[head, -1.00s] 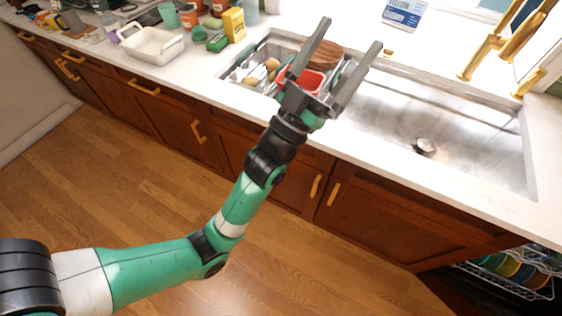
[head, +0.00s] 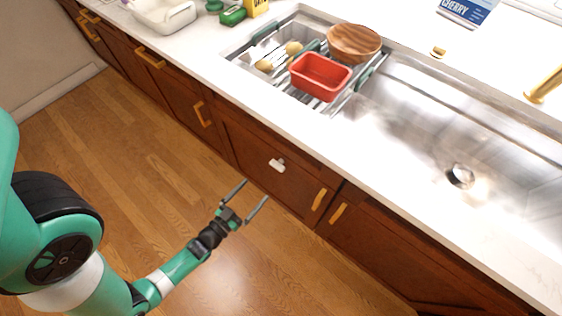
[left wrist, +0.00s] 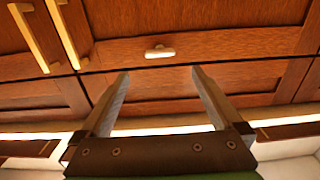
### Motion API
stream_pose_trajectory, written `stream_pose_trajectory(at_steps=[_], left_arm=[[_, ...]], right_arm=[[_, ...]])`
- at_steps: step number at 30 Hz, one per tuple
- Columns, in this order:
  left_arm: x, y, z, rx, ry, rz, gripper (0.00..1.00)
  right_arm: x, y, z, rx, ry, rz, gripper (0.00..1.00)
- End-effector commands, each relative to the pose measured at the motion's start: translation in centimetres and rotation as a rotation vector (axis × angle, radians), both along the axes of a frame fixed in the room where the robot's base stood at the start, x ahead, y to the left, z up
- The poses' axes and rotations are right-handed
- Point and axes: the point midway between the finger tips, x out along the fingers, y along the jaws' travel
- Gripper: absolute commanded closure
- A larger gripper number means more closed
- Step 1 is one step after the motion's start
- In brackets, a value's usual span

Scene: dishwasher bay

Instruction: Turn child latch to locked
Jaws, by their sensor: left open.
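The child latch (head: 277,165) is a small white piece on the dark wood cabinet front (head: 255,148) below the sink. In the left wrist view the latch (left wrist: 160,52) is a short white bar lying nearly level, with a small bump on it. My left gripper (head: 255,190) is open and empty. It is in front of the cabinet and points toward the latch, apart from it. In the left wrist view the latch appears just beyond the gap between the fingertips (left wrist: 160,72). My right gripper is not in view.
Gold handles (head: 319,199) stick out from the cabinet doors near the latch. The white counter (head: 400,185) overhangs above. The sink (head: 430,130) holds a rack with a red tub (head: 320,76) and a wooden bowl (head: 354,42). The wood floor (head: 140,150) is clear.

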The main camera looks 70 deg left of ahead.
Motion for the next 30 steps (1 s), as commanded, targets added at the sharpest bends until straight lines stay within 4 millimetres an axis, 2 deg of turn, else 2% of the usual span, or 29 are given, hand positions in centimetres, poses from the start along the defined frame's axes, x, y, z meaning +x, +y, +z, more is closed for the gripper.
stream_pose_trajectory(at_steps=[5,12,18,22,29,30], left_arm=[[1.8,0.9,0.1,0.005,-0.006,-0.003,0.00],[6.6,3.4,0.0,0.005,-0.007,-0.002,0.00],[9.6,5.0,0.0,0.004,-0.005,-0.002,0.00],[10.3,5.4,0.1,0.003,-0.003,-0.002,0.00],[10.4,5.4,0.1,0.003,-0.003,-0.001,0.00],[10.4,5.4,0.1,0.003,-0.003,-0.001,0.05]], right_arm=[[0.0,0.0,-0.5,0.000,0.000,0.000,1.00],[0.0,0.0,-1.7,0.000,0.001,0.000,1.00],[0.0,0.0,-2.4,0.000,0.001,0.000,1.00],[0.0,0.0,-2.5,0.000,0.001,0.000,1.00],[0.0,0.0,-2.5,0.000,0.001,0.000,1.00],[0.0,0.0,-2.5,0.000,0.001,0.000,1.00]])
